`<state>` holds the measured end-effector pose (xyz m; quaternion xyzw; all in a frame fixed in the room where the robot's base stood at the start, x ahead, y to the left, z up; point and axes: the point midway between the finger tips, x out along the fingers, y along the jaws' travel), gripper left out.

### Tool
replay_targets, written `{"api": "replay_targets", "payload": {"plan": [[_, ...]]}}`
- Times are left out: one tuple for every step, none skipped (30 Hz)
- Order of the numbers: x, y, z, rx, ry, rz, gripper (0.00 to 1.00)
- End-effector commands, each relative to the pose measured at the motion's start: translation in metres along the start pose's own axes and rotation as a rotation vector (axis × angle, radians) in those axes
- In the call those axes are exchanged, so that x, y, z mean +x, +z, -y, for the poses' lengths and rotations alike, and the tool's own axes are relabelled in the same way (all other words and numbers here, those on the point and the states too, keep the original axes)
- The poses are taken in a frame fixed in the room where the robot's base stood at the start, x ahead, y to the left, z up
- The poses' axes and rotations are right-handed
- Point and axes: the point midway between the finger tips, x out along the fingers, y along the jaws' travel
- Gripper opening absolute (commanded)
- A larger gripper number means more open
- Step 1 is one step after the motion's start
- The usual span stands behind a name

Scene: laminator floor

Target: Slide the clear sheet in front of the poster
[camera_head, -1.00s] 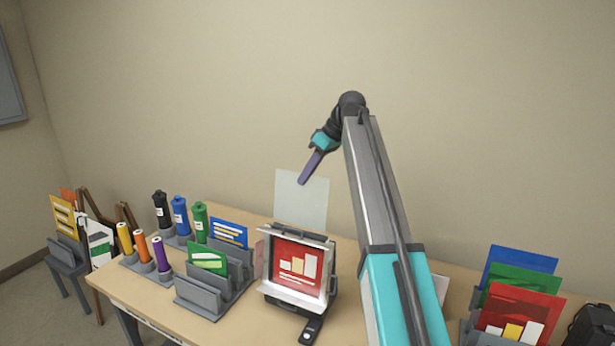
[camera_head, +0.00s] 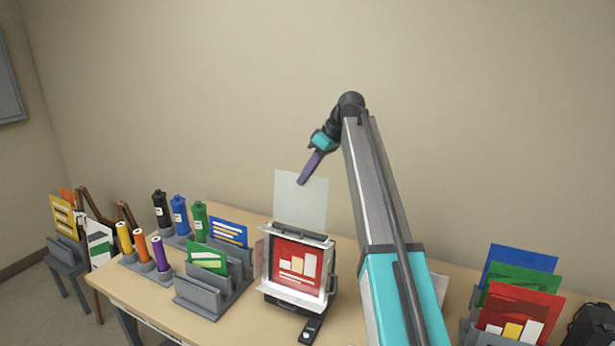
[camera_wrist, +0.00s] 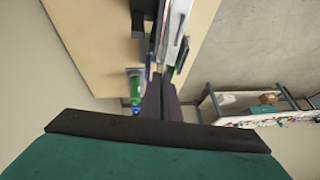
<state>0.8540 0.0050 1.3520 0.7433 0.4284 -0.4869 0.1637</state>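The clear sheet (camera_head: 300,202) is a pale translucent rectangle, upright above the back of the laminator. My gripper (camera_head: 303,180) points down at the sheet's top edge and appears shut on it. In the wrist view the fingers (camera_wrist: 161,100) are close together, and the sheet is seen edge-on or hidden. The poster (camera_head: 296,264) is red with pale bars and stands upright in the laminator (camera_head: 297,298), below and in front of the sheet. The sheet's lower edge is hidden behind or inside the laminator's top.
Left of the laminator stand a grey rack (camera_head: 203,295) with a green card (camera_head: 208,258), several bottles and coloured tubes. At right, a holder has blue, green and red posters (camera_head: 522,312). My arm covers the table right of the laminator. The wall behind is bare.

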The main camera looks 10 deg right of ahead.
Motion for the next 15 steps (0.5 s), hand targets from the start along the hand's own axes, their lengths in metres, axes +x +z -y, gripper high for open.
{"api": "replay_targets", "payload": {"plan": [[0.0002, -0.0001, 0.0002, 0.000, 0.000, 0.000, 0.00], [0.0004, -0.0001, 0.0002, 0.000, 0.000, 0.000, 0.00], [0.0008, 0.0002, 0.0002, 0.000, 0.000, 0.000, 0.00], [0.0012, 0.0004, 0.0002, 0.000, 0.000, 0.000, 0.00], [0.0017, 0.0006, 0.0003, 0.000, 0.000, 0.000, 0.00], [0.0024, 0.0009, 0.0003, 0.000, 0.000, 0.000, 0.00], [0.0030, 0.0012, 0.0003, 0.000, 0.000, 0.000, 0.00], [0.0035, 0.0015, 0.0003, -0.001, 0.000, 0.000, 0.00], [0.0043, 0.0019, 0.0004, -0.001, 0.000, 0.000, 0.00], [0.0048, 0.0022, 0.0004, -0.001, 0.000, 0.000, 0.00], [0.0054, 0.0024, 0.0004, -0.001, 0.000, 0.000, 0.00], [0.0061, 0.0028, 0.0004, -0.001, -0.001, 0.000, 0.00], [0.0066, 0.0031, 0.0005, -0.001, -0.001, 0.000, 0.00], [0.0072, 0.0033, 0.0005, -0.001, -0.001, 0.000, 0.00], [0.0079, 0.0037, 0.0005, -0.001, -0.001, 0.000, 0.00]]}}
